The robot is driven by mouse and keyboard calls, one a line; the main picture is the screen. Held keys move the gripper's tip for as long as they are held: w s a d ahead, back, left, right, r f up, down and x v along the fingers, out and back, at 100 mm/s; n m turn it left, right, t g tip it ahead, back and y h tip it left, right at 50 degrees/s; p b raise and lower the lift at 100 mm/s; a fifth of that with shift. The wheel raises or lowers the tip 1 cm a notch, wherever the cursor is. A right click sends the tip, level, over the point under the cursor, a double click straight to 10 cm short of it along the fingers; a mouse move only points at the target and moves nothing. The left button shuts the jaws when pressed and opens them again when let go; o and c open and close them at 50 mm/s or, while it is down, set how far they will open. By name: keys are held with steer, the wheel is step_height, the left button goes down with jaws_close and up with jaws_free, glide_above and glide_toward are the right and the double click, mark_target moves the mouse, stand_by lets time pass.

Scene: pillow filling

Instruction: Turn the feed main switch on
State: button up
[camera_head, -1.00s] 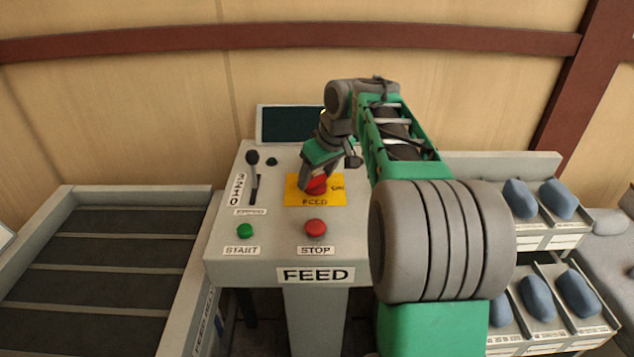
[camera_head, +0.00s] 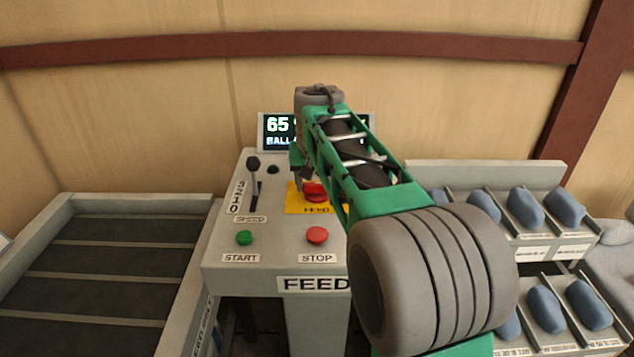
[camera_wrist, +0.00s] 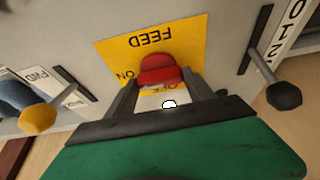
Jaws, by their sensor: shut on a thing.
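The feed main switch is a red knob (camera_head: 315,190) on a yellow FEED plate (camera_head: 295,207) on the console top. In the wrist view the red knob (camera_wrist: 160,68) sits between the two fingers of my gripper (camera_wrist: 161,82), which is shut on it. The yellow plate (camera_wrist: 178,40) shows FEED upside down, with part of an ON label beside the knob and an OFF label partly hidden near the fingers. In the head view my arm hides most of the gripper. The display (camera_head: 277,132) behind is lit with white and blue text, partly covered by my arm.
A speed lever (camera_head: 254,180) stands left of the plate. A green START button (camera_head: 244,238) and red STOP button (camera_head: 317,235) are in front. Trays of blue pillows (camera_head: 525,208) stand at right, a conveyor (camera_head: 95,270) at left. An orange-knobbed lever (camera_wrist: 37,118) shows in the wrist view.

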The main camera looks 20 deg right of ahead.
stand_by(0.4)
steer(key=o, duration=1.4)
steer(key=v, duration=0.8)
